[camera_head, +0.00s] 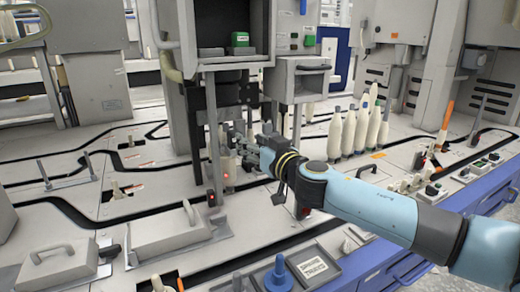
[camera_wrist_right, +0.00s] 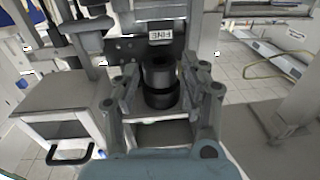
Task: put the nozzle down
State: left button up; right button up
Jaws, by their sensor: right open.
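My right gripper (camera_head: 236,140) is in front of the dark upright machine frame in the head view. Its arm comes in from the right. In the right wrist view the two fingers of the right gripper (camera_wrist_right: 161,92) stand apart. A dark, stepped cylinder, probably the nozzle (camera_wrist_right: 159,75), shows upright between them, with gaps visible on both sides. A small label reading FINE (camera_wrist_right: 161,35), upside down in this view, is on the dark part just behind it. In the head view the nozzle cannot be made out behind the gripper. My left gripper is not in view.
Several cream bobbins (camera_head: 361,127) stand right of the gripper. A grey box (camera_head: 301,82) hangs close above my right wrist. Metal lids with handles (camera_head: 172,233) lie at the front left. A blue knob (camera_head: 278,276) stands at the front edge.

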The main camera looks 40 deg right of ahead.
jog(key=shift+s+a, duration=0.15)
jog(key=shift+s, duration=0.7)
jog(key=shift+s+a, duration=0.1)
jog(key=shift+s, duration=0.75)
